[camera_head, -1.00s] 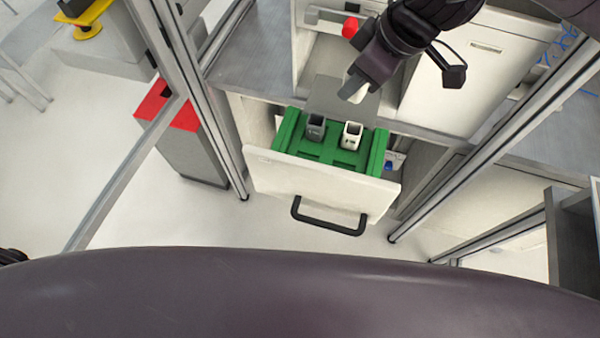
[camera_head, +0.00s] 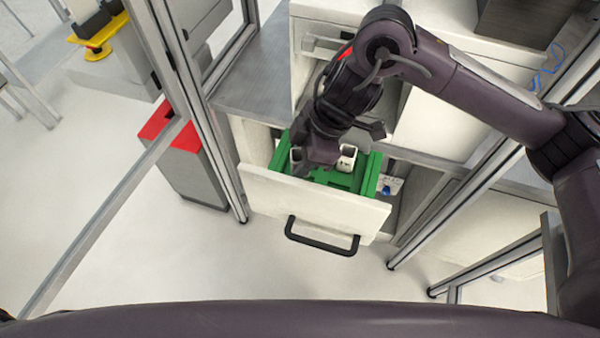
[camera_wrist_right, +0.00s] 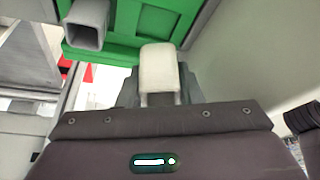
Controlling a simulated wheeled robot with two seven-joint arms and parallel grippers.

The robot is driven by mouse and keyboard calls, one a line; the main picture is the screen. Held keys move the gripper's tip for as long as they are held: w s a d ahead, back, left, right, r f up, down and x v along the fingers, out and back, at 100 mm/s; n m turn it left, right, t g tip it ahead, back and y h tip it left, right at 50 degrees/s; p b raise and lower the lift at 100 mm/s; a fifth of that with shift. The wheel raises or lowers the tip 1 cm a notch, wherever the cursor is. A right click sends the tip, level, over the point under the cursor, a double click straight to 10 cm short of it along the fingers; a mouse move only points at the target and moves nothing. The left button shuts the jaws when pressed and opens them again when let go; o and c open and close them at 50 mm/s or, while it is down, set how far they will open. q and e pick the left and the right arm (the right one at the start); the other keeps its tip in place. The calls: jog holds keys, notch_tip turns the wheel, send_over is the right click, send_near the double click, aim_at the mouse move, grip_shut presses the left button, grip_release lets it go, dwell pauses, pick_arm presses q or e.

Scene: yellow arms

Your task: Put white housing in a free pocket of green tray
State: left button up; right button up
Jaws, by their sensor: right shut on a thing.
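The green tray (camera_head: 368,172) sits in an open drawer, and its green surface also fills the top of the right wrist view (camera_wrist_right: 120,52). My right gripper (camera_head: 304,168) is over the tray's left part in the head view. In the right wrist view it is shut on a white housing (camera_wrist_right: 160,66). A hollow grey housing (camera_wrist_right: 87,24) stands in the tray, up and left of the held one there. Another white housing (camera_head: 347,154) stands in the tray, right of the gripper in the head view. My gripper hides much of the tray's left side. My left gripper is out of view.
The white drawer front (camera_head: 310,200) with its black handle (camera_head: 320,238) borders the tray at the front. A grey worktop (camera_head: 245,95) lies behind on the left. Metal frame posts (camera_head: 205,120) stand left and right. A grey bin with a red top (camera_head: 180,135) stands left.

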notch_tip(320, 180, down, 6)
jog(key=shift+r, duration=0.15)
jog(key=o, duration=1)
jog(key=shift+c, duration=0.2)
jog(key=v, duration=1.2)
